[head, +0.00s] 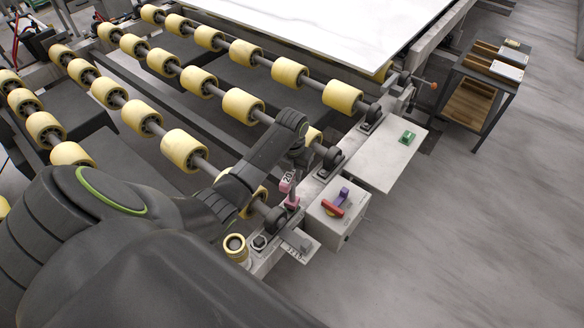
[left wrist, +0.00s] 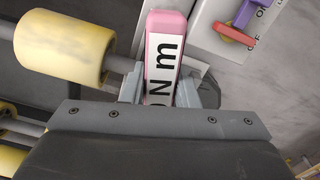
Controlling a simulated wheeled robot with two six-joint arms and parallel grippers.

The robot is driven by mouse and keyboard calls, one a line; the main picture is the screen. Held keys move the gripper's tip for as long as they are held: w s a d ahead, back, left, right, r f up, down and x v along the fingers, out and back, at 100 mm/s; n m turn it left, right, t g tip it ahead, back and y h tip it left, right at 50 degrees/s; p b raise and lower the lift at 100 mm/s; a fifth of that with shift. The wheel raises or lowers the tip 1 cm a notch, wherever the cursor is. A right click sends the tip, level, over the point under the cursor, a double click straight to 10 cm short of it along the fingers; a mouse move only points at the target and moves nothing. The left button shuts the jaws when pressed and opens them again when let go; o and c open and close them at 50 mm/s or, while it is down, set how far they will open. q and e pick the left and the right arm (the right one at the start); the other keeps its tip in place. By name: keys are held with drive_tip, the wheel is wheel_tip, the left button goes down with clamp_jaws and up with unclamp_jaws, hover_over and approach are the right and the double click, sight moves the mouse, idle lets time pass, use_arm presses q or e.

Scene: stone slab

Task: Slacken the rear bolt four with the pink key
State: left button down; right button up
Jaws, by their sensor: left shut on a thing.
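The pink key (head: 287,186) with a white label stands roughly upright under my left gripper (head: 296,158), over the bearing block at the end of a roller shaft. In the left wrist view the pink key (left wrist: 152,22) shows "N m" and sits between the two grey fingers of my left gripper (left wrist: 160,88), which is shut on it. The key's lower end is close to the block; whether it sits on a bolt I cannot tell. A bolt head (head: 260,241) shows on the nearer end of the rail. My right gripper is out of view.
A grey box (head: 328,232) with a purple and red handle (head: 335,203) stands right beside the rail. A plate (head: 370,165) carries a green item (head: 408,137). Yellow rollers (head: 184,145) fill the left.

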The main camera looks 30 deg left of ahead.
use_arm(q)
drive_tip(key=shift+r+p, duration=0.1)
drive_tip(key=shift+p, duration=0.2)
idle(0.4)
drive_tip(key=shift+p, duration=0.3)
idle(0.5)
drive_tip(key=shift+f+b, duration=0.4)
drive_tip(key=shift+f, duration=0.45)
idle(0.5)
